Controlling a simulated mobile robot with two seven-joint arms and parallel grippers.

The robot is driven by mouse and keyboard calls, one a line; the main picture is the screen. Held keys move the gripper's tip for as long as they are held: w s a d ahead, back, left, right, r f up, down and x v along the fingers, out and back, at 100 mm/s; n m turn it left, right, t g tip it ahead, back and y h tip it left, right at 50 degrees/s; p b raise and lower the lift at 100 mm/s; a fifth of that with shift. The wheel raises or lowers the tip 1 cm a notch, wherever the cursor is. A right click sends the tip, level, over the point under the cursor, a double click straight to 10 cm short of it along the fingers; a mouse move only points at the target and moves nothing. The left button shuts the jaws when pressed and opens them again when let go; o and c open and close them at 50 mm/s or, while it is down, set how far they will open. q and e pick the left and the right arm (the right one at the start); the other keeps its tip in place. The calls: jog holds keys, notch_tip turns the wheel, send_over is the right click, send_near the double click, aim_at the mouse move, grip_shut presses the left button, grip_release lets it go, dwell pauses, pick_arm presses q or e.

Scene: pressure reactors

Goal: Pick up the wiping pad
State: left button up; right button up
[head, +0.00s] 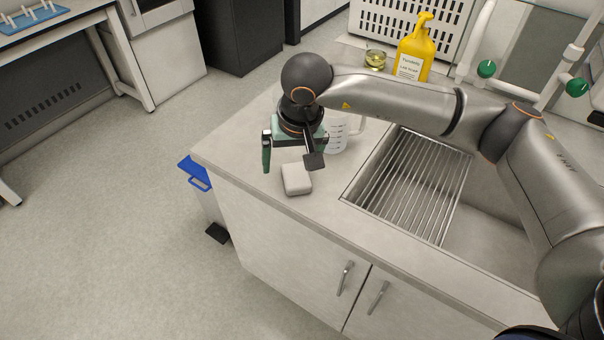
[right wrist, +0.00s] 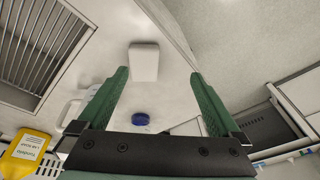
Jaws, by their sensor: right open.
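The wiping pad (head: 296,179) is a small off-white block with rounded edges. It lies flat on the counter near its front left corner, left of the sink. My right gripper (head: 291,165) is open and empty, just above the counter beside the pad, on its far side in the head view. In the right wrist view the pad (right wrist: 144,62) lies beyond the tips of the two green fingers (right wrist: 160,75), roughly in line with the gap between them. The fingers do not touch it. My left gripper is not in view.
A sink with a metal rack (head: 415,185) is to the right. A clear beaker (head: 338,133) stands behind the gripper. A yellow bottle (head: 416,50) and a small glass jar (head: 375,60) stand farther back. A bin with a blue rim (head: 196,173) is below the counter's left edge.

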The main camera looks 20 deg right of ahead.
jog(key=w+d, duration=0.1)
jog(key=d, duration=0.1)
jog(key=h, duration=0.1)
send_over(296, 175)
jog(key=s, duration=0.2)
jog(key=shift+t, duration=0.3)
jog(key=f+p, duration=0.1)
jog(key=f, duration=0.4)
jog(key=shift+s+f, duration=0.2)
jog(key=shift+w+p+x, duration=0.1)
jog(key=shift+p+x, duration=0.15)
jog(key=shift+x, duration=1.15)
jog(key=shift+w+p+x, duration=0.15)
jog(key=shift+p+x, duration=0.05)
jog(key=shift+x, duration=1.2)
jog(key=shift+r, duration=0.1)
jog(key=c, duration=1.4)
jog(key=shift+r, duration=0.15)
